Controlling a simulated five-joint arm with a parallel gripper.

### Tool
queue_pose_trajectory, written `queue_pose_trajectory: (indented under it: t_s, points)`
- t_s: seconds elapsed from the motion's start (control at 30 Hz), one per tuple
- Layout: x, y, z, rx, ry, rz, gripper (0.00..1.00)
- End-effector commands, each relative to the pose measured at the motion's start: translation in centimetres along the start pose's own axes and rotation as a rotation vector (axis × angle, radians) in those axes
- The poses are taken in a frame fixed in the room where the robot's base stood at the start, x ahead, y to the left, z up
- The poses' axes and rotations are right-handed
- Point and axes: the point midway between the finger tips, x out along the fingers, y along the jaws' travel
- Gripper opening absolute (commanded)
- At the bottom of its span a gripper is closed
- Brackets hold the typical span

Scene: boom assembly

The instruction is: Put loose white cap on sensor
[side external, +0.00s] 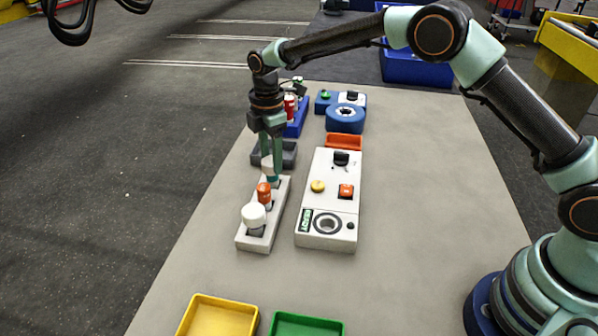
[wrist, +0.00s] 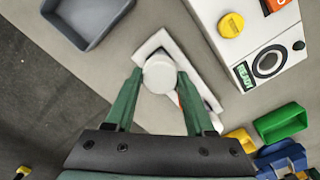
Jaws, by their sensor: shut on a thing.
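My gripper (side external: 272,178) is shut on a round white cap (wrist: 159,74), with a green finger on each side of it. In the side view the cap (side external: 267,170) is at the far end of a white block (side external: 250,243). On this block stand an orange-red upright part (side external: 264,190), close in front of my gripper, and a larger white rounded piece (side external: 254,213) at the near end. In the wrist view the cap and fingers hide what is below. I cannot tell whether the cap touches anything under it.
A white panel (side external: 326,232) with a yellow button, an orange switch, a black knob and a dark ring stands close to the right. A grey tray (side external: 288,155) is behind the block. Yellow (side external: 217,318) and green (side external: 306,328) trays lie in front, with clear table between.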

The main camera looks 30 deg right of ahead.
Motion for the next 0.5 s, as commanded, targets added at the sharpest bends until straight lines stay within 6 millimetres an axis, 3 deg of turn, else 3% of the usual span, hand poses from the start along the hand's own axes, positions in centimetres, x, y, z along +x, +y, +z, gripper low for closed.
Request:
queue_pose_trajectory:
  t_s: [0.47,0.5]
  points:
    - [1.07,0.0,0.0,0.0,0.0,0.0,0.03]
    - [1.06,-0.01,0.0,0.0,0.0,0.0,0.58]
